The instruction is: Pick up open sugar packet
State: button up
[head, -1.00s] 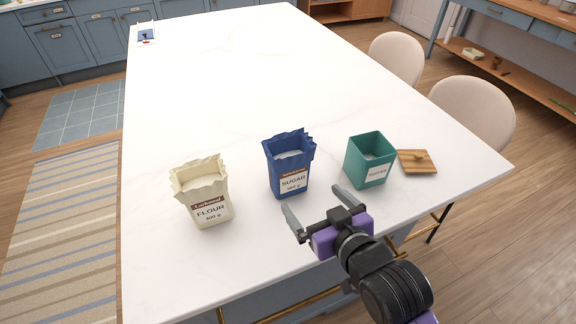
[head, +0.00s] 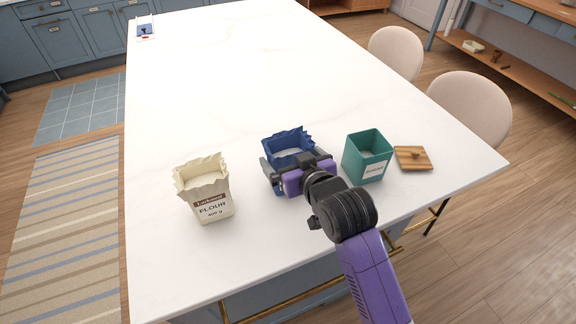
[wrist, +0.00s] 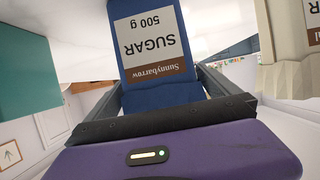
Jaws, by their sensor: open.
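The open sugar packet (head: 288,147) is dark blue with a crinkled open top and stands upright on the white table. In the wrist view its label shows upside down on the blue front of the sugar packet (wrist: 153,42). My gripper (head: 284,172) is open at the packet, with one finger visible at its left side. In the wrist view the fingers of my gripper (wrist: 160,92) lie on either side of the packet. My gripper hides much of the packet's front in the head view. I cannot tell whether the fingers touch it.
A cream open flour packet (head: 204,190) stands to the left. A teal open canister (head: 366,158) stands close to the right, with a wooden lid (head: 413,158) lying beside it. The white table (head: 230,80) is clear behind them.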

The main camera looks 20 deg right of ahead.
jog(key=shift+w+f, duration=0.2)
jog(key=shift+w, duration=0.25)
jog(key=c, duration=1.7)
jog(key=shift+r, duration=0.1)
